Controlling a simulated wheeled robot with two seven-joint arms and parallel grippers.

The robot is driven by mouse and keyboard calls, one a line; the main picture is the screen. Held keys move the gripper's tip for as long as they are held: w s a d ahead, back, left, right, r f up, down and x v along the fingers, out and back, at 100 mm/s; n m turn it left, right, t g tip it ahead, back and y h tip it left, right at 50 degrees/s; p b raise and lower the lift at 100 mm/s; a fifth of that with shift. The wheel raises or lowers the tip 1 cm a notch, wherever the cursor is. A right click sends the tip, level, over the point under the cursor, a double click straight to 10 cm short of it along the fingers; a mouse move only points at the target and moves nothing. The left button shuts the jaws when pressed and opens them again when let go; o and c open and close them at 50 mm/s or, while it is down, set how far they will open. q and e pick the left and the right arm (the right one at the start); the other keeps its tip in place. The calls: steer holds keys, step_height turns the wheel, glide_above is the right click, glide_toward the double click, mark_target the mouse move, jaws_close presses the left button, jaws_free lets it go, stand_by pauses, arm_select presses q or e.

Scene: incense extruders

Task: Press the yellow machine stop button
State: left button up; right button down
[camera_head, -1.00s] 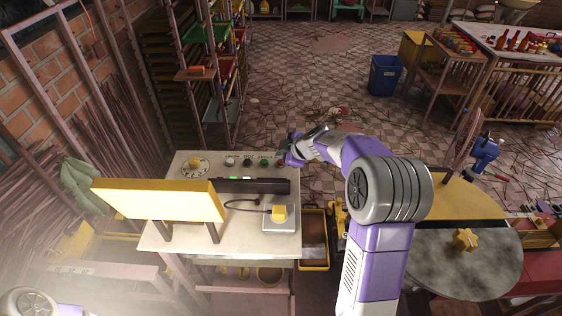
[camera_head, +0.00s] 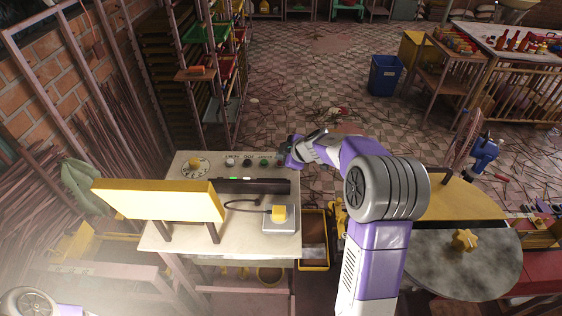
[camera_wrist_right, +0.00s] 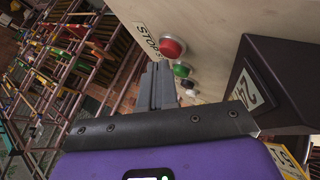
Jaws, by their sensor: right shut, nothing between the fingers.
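The machine (camera_head: 160,240) has a pale top and a raised yellow panel (camera_head: 155,202). Its far edge carries a row of controls. In the right wrist view a round red button (camera_wrist_right: 172,47) sits beside a STOP label (camera_wrist_right: 146,39) on the pale panel. In the head view the red button is hard to make out beside my gripper. My right gripper (camera_head: 286,158) is at the machine's far right corner. In the wrist view its fingers (camera_wrist_right: 158,85) are shut and empty, close to the red button; contact cannot be told. My left gripper is out of view.
A green button (camera_head: 264,162), a white button (camera_head: 230,162) and a dial (camera_head: 196,165) line the same edge. A black display box (camera_wrist_right: 270,85) sits close to the right gripper. A grey round table (camera_head: 440,270) stands right; the floor beyond the machine is open.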

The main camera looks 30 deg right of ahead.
steer(key=shift+f, duration=0.55)
stand_by(0.6)
stand_by(0.4)
steer(key=shift+r+p, duration=0.95)
steer(key=shift+p, duration=0.2)
step_height(320, 180, up, 5)
steer(key=p, duration=0.6)
steer(key=shift+r, duration=0.1)
